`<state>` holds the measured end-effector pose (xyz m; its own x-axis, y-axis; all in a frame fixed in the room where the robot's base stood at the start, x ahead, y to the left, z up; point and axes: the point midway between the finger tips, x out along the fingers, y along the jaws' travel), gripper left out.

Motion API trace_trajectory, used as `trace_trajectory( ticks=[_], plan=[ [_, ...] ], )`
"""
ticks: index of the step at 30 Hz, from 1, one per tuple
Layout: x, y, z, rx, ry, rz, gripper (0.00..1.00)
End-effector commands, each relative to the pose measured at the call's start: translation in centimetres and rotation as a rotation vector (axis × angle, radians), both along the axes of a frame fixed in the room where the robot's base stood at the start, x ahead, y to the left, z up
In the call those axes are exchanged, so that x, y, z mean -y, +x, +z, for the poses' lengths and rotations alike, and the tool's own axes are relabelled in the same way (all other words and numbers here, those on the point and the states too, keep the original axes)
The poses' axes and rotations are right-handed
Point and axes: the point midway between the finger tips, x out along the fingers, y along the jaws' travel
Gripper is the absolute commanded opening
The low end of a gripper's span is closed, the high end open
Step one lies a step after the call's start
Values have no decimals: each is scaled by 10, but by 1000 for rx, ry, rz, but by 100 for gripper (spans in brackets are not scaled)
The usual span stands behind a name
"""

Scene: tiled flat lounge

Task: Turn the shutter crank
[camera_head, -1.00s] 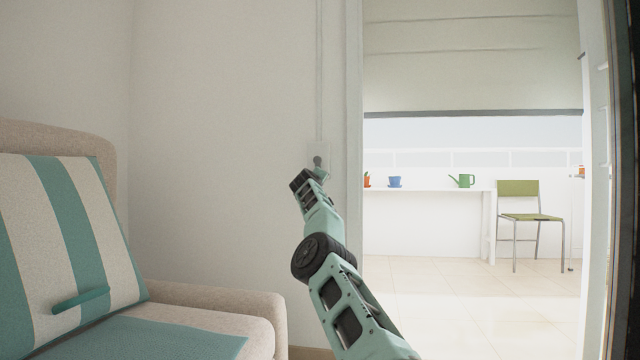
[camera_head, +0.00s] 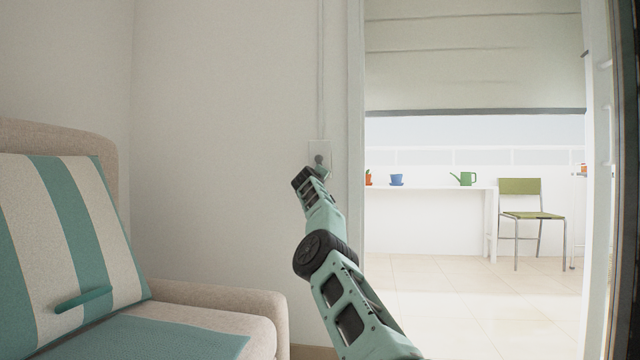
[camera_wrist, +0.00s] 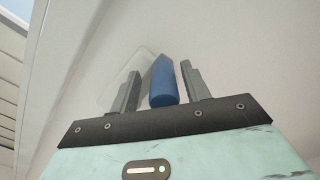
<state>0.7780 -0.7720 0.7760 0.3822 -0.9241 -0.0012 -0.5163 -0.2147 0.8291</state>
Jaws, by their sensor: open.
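The shutter crank's blue handle (camera_wrist: 164,84) points toward the wrist camera in the wrist view. It lies between the two grey fingers of my gripper (camera_wrist: 161,68). The fingers are apart, with a visible gap on each side of the handle, so my gripper is open around it. A pale wall plate (camera_head: 321,149) carries a grey round crank part (camera_head: 320,160), just beyond the end of my arm in the head view. The arm hides the handle there. The slatted shutter (camera_head: 470,60) hangs partly lowered in the doorway, with a dark bottom edge.
A beige sofa (camera_head: 215,298) with a striped cushion (camera_head: 70,240) stands at the left. The door frame (camera_head: 355,120) is just right of the crank. Beyond are a white ledge (camera_head: 430,187), a green chair (camera_head: 530,215) and clear tiled floor (camera_head: 450,280).

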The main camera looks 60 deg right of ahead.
Motion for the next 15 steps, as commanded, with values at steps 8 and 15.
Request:
trace_trajectory(
  ticks=[8, 15],
  plan=[
    [0, -1, 39, 2, -1, -1, 47],
    [1, -2, 77, 3, -2, -2, 47]
  ],
)
